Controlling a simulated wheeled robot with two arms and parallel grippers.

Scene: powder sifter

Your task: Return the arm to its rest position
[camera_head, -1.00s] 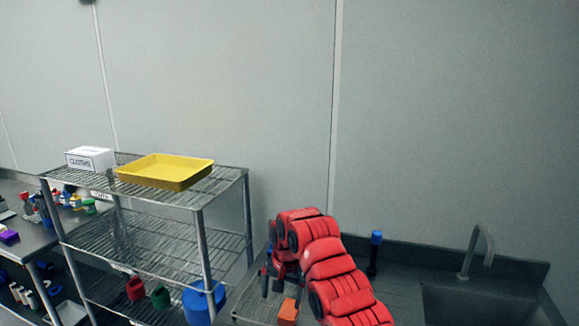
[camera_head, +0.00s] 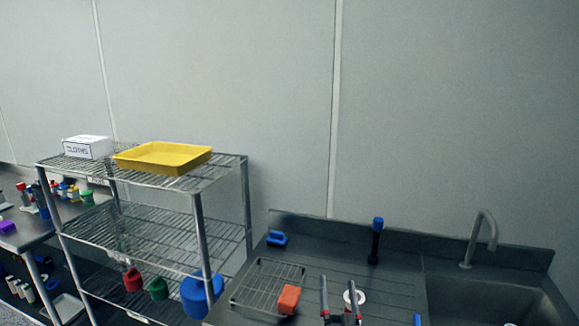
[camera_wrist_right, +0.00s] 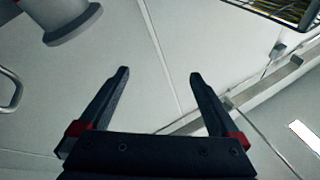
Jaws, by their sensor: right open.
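My right gripper (camera_head: 341,298) shows at the bottom edge of the head view, with its two fingers pointing up over the sink counter. In the right wrist view its dark fingers (camera_wrist_right: 158,82) are spread apart with nothing between them. The gripper is open and empty. Most of my right arm is below the frame. My left gripper is in neither view.
A wire rack (camera_head: 262,284) with an orange block (camera_head: 289,299) beside or on it sits on the counter (camera_head: 335,262). A black bottle with blue cap (camera_head: 376,242), a faucet (camera_head: 481,232) and a sink are right. A wire shelf (camera_head: 215,178) holds a yellow tray (camera_head: 160,156).

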